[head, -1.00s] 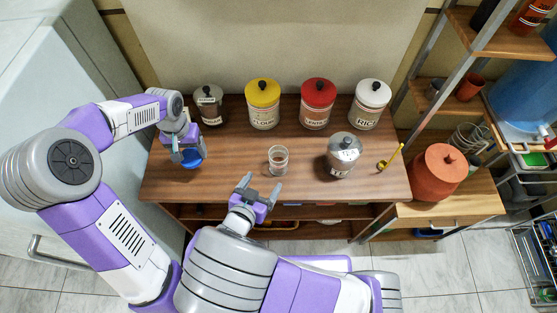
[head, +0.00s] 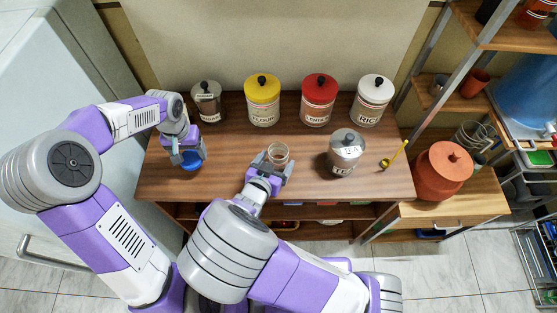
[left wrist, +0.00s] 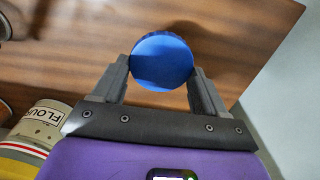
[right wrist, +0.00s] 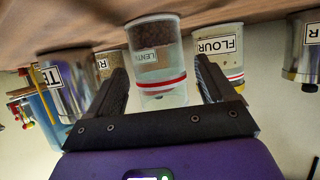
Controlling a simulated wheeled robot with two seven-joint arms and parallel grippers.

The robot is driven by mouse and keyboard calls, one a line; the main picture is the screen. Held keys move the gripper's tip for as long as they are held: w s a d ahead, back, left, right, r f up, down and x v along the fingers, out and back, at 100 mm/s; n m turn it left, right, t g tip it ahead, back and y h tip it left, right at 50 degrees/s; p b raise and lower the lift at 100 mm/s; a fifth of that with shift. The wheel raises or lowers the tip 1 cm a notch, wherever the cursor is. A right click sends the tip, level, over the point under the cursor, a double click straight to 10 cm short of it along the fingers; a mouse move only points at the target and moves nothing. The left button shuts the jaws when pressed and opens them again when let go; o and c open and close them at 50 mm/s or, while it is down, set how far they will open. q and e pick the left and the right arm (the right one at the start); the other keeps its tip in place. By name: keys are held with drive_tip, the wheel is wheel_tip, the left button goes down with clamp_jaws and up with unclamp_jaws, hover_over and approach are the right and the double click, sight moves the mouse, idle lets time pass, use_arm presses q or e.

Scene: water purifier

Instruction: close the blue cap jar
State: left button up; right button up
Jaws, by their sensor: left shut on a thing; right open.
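The blue cap (head: 191,159) is held by my left gripper (head: 187,160) above the left part of the table. In the left wrist view the cap (left wrist: 162,61) sits between the two fingertips of the left gripper (left wrist: 161,75), which touch its sides. The open glass jar (head: 278,154) stands near the table's front middle, with brown contents. In the right wrist view the jar (right wrist: 155,50) is between the open fingers of my right gripper (right wrist: 162,75). In the head view the right gripper (head: 278,168) reaches around the jar from the front. Contact with the glass cannot be told.
A row of canisters stands at the back: sugar (head: 207,105), yellow flour (head: 263,103), red lentils (head: 319,103) and white rice (head: 372,103). A steel tea canister (head: 345,154) is right of the jar. The table (head: 232,140) is clear between cap and jar.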

use_arm(q)
drive_tip(key=shift+f+b, duration=0.35)
drive_tip(key=shift+f, duration=0.2)
use_arm(e)
drive_tip(key=x, duration=0.2)
drive_tip(key=shift+w+d+f, duration=0.1)
drive_tip(key=shift+w+d, duration=0.05)
drive_tip(key=shift+w, duration=0.15)
drive_tip(key=shift+c, duration=0.3)
drive_tip(key=c, duration=1.1)
drive_tip(key=shift+o, duration=0.2)
use_arm(q)
drive_tip(key=shift+r, duration=0.15)
drive_tip(key=shift+r+p, duration=2.1)
drive_tip(key=shift+p, duration=0.15)
use_arm(e)
wheel_tip(320, 180, up, 10)
